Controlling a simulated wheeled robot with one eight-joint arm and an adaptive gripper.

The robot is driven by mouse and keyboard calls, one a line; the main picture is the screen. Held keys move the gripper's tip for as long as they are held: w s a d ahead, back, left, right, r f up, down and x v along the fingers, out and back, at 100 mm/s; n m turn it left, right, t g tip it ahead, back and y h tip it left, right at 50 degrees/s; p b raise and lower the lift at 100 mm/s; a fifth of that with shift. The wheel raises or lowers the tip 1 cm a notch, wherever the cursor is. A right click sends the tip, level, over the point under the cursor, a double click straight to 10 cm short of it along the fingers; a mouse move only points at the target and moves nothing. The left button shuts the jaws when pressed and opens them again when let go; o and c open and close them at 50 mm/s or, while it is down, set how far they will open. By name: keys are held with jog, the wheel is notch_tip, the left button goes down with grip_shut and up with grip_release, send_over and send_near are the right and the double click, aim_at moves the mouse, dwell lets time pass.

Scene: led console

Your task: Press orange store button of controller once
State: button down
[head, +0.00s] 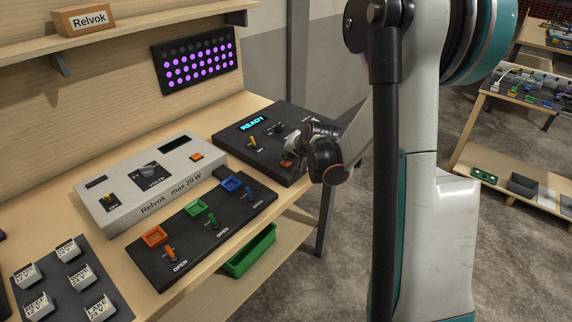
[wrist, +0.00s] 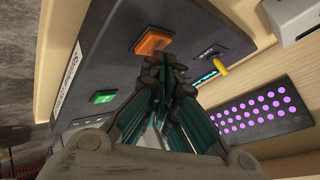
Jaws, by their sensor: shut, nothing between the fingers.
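The controller (head: 262,134) is a dark box at the back right of the bench, with a lit READY display (head: 252,123). Its orange button (wrist: 154,42) shows clearly in the wrist view, and partly in the head view (head: 287,163) beside my gripper. My gripper (wrist: 165,62) is shut and empty. In the wrist view its fingertips are just below the orange button in the picture; I cannot tell whether they touch the panel. A green button (wrist: 104,97) and a yellow toggle (wrist: 220,69) sit on the same panel. My arm hides the controller's right part in the head view.
A grey Relvok power supply (head: 150,180) stands left of the controller. In front lies a black panel (head: 205,232) with orange, green and blue sockets and switches. A purple-lit LED panel (head: 195,62) is on the wall. A green bin (head: 250,252) is below the bench.

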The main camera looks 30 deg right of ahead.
jog(key=shift+f+b, duration=0.45)
dwell(0.6)
jog(key=shift+r, duration=0.1)
jog(key=shift+r+p, duration=0.6)
jog(key=shift+r, duration=0.2)
jog(key=shift+r+p, duration=1.65)
jog(key=shift+r, duration=0.9)
